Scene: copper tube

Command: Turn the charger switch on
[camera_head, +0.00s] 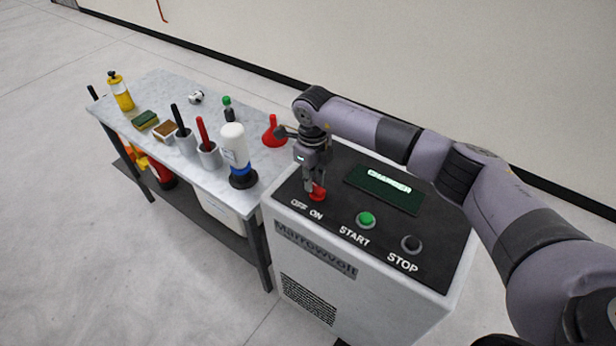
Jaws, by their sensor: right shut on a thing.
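The charger (372,292) is a grey-white box with a black top panel, standing at the middle right. Its red switch (317,193) sits near the panel's front left corner, above the printed words OFF and ON. My right gripper (315,186) points down and is shut on the red switch. Its fingers cover part of the switch, so I cannot tell clearly which word it points to. The green display (384,188) on the panel shows lit text. My left gripper is not in view.
A green START button (366,219) and a black STOP button (411,244) sit right of the switch. Open floor lies in front.

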